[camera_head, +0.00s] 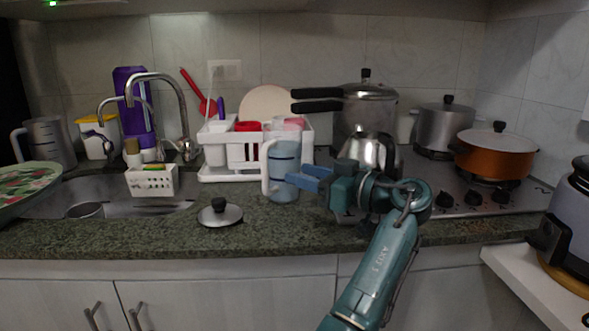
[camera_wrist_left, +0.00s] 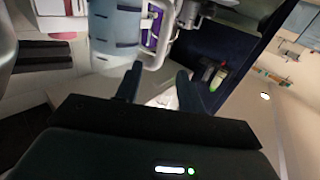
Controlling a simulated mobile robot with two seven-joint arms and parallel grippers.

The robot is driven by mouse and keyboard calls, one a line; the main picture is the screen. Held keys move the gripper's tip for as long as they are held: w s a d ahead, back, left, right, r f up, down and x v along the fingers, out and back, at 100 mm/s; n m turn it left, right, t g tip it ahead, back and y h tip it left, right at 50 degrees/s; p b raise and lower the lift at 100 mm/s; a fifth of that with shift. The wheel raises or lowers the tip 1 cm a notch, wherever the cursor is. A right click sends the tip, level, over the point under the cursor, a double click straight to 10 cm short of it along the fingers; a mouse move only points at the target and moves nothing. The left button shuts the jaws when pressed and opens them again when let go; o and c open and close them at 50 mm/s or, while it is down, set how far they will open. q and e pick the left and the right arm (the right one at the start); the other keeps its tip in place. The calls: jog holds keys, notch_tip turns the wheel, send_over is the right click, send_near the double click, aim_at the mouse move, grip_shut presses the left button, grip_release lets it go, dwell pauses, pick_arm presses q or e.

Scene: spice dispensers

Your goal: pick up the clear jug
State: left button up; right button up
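The clear jug (camera_head: 284,172), a bluish see-through pitcher with a pale handle on its left side, stands upright on the counter in front of the dish rack. My left gripper (camera_head: 312,180) is at its right side, blue fingers pointing left towards it. In the left wrist view the jug (camera_wrist_left: 115,32) is at the top, its white handle (camera_wrist_left: 161,45) just beyond the fingertips. The left gripper (camera_wrist_left: 160,82) is open there, with nothing held between its fingers. I cannot tell whether a finger touches the jug. My right gripper is not in view.
A white dish rack (camera_head: 215,170) stands behind the jug. A steel kettle (camera_head: 368,152) is behind my left wrist. A pot lid (camera_head: 220,213) lies at the front left. The sink (camera_head: 130,206) is left. Another see-through jug (camera_head: 48,140) stands far left. The front counter is mostly clear.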

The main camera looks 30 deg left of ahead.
aim_at(267, 166)
pick_arm(q)
jog(key=a, duration=0.6)
jog(key=shift+w+a, duration=0.25)
jog(key=shift+a, duration=0.15)
jog(key=a, duration=0.5)
jog(key=shift+w+a+r+p, duration=0.15)
jog(key=shift+w+p, duration=0.25)
jog(key=shift+c, duration=0.3)
grip_shut()
jog(key=shift+r, duration=0.1)
